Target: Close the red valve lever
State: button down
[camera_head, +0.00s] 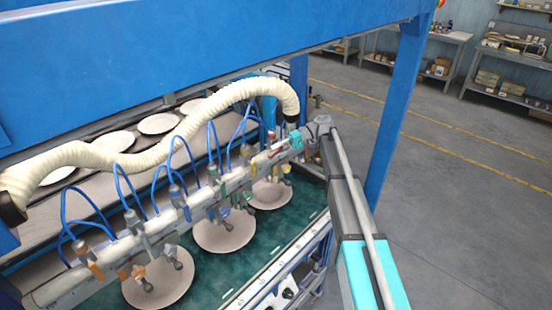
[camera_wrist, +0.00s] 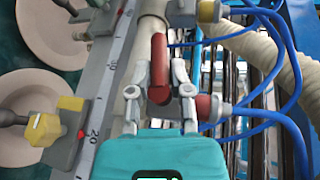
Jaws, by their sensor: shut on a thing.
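The red valve lever (camera_wrist: 159,58) stands up in the middle of the wrist view, in front of the pale pipe. Its lower part lies between the two fingers of my gripper (camera_wrist: 159,80), which is shut on it. A dark red round part (camera_wrist: 205,107) of the valve shows just right of the fingers. In the head view my gripper (camera_head: 311,130) is at the far end of the pipe with the hoses. I cannot make out the lever clearly there.
Blue hoses (camera_wrist: 262,108) and a ribbed cream hose (camera_wrist: 252,48) run close on the right. A ruled metal rail (camera_wrist: 97,85) and yellow-knobbed fittings (camera_wrist: 45,128) are on the left. Plates (camera_head: 160,278) lie below the pipe. A blue post (camera_head: 398,105) stands right of my arm.

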jog(key=shift+d+m+g+y+b, duration=0.1)
jog(key=shift+m+g+y+b, duration=0.35)
jog(key=shift+y+b, duration=0.5)
jog(key=shift+r, duration=0.1)
jog(key=c, duration=0.6)
grip_release()
jog(key=shift+c, duration=0.2)
jog(key=shift+s, duration=0.1)
